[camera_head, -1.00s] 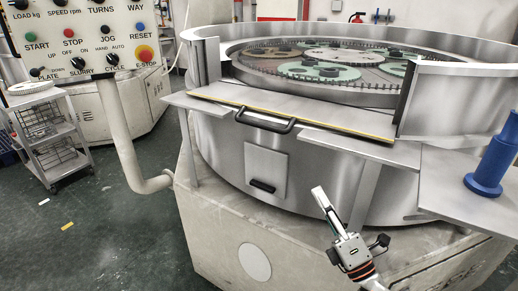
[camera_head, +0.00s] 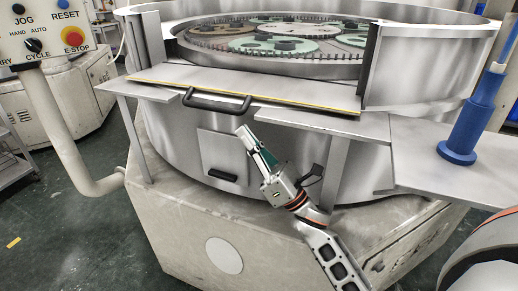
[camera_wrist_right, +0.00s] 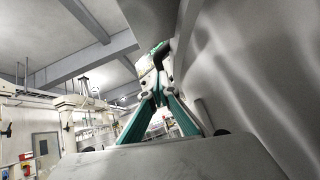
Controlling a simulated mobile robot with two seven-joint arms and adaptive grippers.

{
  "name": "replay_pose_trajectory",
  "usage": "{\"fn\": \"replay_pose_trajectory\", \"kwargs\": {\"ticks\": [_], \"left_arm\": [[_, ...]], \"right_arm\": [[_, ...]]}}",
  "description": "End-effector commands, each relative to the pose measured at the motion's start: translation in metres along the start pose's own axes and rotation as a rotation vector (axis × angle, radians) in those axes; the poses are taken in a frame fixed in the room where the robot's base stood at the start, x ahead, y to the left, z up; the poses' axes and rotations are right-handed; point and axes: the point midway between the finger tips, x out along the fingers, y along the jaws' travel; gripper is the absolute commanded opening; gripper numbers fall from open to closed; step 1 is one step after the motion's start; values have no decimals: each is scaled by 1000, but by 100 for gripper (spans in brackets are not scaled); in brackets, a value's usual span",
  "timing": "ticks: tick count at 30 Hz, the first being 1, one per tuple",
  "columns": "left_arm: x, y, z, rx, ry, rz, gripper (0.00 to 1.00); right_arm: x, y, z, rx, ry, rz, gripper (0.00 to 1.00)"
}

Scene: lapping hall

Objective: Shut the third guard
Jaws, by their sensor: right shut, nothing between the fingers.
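A steel guard panel (camera_head: 290,95) with a yellow front edge lies folded down flat at the front opening of the round lapping machine. Its black handle (camera_head: 217,102) sticks out from the front edge. Which guard number this is, I cannot tell. My right gripper (camera_head: 243,131) is shut and empty, just below and slightly right of the handle in the head view, apart from it in the picture. In the right wrist view its green-sided fingers (camera_wrist_right: 158,76) point up beside the steel wall. A dark bar shows past the fingertips. My left gripper is not in view.
A small steel hatch (camera_head: 222,157) with a black handle is on the machine front, behind my right gripper. A blue stand (camera_head: 465,135) is on the right shelf (camera_head: 435,165). A control panel (camera_head: 40,35) hangs at left. Toothed discs lie inside the opening.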

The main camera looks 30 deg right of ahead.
Motion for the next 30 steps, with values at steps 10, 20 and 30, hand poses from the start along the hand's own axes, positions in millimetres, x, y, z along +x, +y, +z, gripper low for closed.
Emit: {"fn": "replay_pose_trajectory", "kwargs": {"ticks": [10,20,30], "left_arm": [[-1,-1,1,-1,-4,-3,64],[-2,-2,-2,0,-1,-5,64],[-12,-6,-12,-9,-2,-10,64]], "right_arm": [[24,0,-1,1,2,-1,0],[26,1,2,6,0,-4,0],[48,13,25,83,-9,-78,0]]}}
